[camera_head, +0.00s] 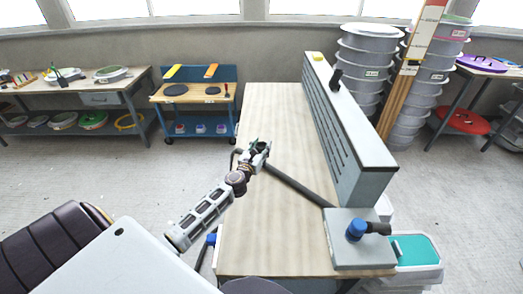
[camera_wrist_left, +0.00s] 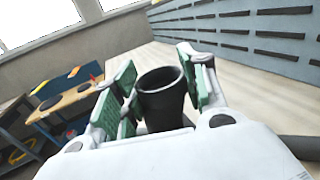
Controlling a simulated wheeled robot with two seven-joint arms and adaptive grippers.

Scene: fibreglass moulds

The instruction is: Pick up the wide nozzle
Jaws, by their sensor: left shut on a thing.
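The wide nozzle (camera_wrist_left: 163,92) is a black, round, hollow piece with its open mouth facing up in the left wrist view. My left gripper (camera_wrist_left: 160,85) is shut on it, with green-padded fingers on both sides. In the head view my left gripper (camera_head: 262,148) is over the left part of the wooden worktable (camera_head: 275,115), where the nozzle is too small and dark to make out clearly. Whether the nozzle touches the tabletop I cannot tell. My right gripper is not in view.
A dark tube (camera_head: 300,187) runs from near my left gripper to a grey box (camera_head: 345,255) with a blue-and-black fitting (camera_head: 357,230). A tall grey slotted panel (camera_head: 345,125) lines the table's right side. The far tabletop is clear. A blue cart (camera_head: 193,97) stands beyond.

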